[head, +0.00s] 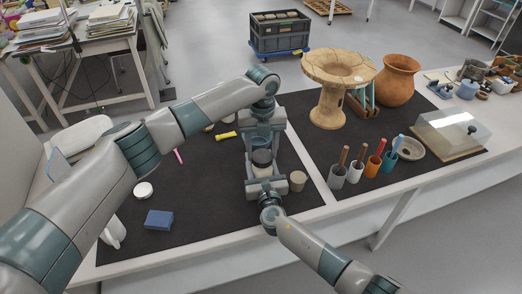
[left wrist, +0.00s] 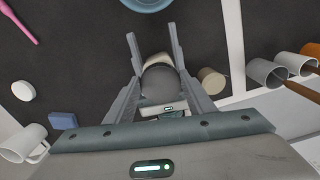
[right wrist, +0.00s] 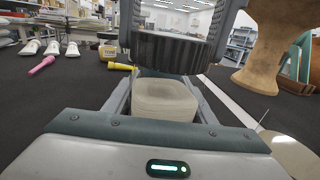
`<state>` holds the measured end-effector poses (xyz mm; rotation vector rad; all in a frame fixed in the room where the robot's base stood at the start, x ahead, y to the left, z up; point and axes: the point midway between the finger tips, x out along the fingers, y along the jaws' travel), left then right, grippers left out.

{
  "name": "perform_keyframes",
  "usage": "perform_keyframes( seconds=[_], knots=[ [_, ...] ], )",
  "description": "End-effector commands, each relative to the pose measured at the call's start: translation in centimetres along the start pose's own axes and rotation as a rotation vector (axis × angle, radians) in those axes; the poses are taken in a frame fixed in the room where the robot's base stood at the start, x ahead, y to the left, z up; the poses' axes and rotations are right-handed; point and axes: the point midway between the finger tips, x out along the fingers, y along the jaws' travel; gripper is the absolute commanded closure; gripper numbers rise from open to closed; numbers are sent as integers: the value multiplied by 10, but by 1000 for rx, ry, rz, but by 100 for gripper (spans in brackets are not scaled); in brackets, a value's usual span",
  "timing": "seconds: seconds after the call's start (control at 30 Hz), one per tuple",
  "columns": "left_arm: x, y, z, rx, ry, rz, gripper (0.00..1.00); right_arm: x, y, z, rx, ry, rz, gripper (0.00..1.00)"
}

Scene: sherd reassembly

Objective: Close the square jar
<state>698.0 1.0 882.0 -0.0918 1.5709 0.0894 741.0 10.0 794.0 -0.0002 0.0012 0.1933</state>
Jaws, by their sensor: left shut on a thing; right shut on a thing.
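The square jar (right wrist: 165,98), pale and squarish with rounded corners, is between the fingers of my right gripper (right wrist: 165,92) in the right wrist view. In the head view the jar (head: 262,171) is partly hidden. A round black ribbed lid (right wrist: 172,50) is above the jar, between the fingers of my left gripper (head: 262,150). In the left wrist view the lid (left wrist: 160,84) covers much of the jar (left wrist: 157,60). Both grippers are shut on their things. In the right wrist view a narrow gap seems to show between lid and jar; contact is unclear.
A small beige cylinder (head: 297,181) stands right of the grippers. A blue block (head: 158,220), a white disc (head: 143,190), a pink tool (head: 178,156) and a yellow tube (head: 226,135) lie leftward on the dark mat. Mugs (head: 337,176) holding tools stand right. The left front mat is mostly clear.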

Motion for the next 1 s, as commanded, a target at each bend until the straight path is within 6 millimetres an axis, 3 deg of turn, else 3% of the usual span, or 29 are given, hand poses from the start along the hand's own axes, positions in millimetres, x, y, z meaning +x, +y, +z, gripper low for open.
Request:
perform_keyframes(
  seconds=[0.6, 0.97, 1.0],
  knots=[
    [-1, -5, -1, 900, -3, 3, 71, -1, 0, -1, -1, 2, 0, 100],
    [-1, -6, -2, 950, -1, 2, 71, -1, 0, -2, -1, 2, 0, 100],
    [-1, -6, -2, 950, -1, 2, 44, -1, 0, -2, -1, 2, 0, 100]
  ],
)
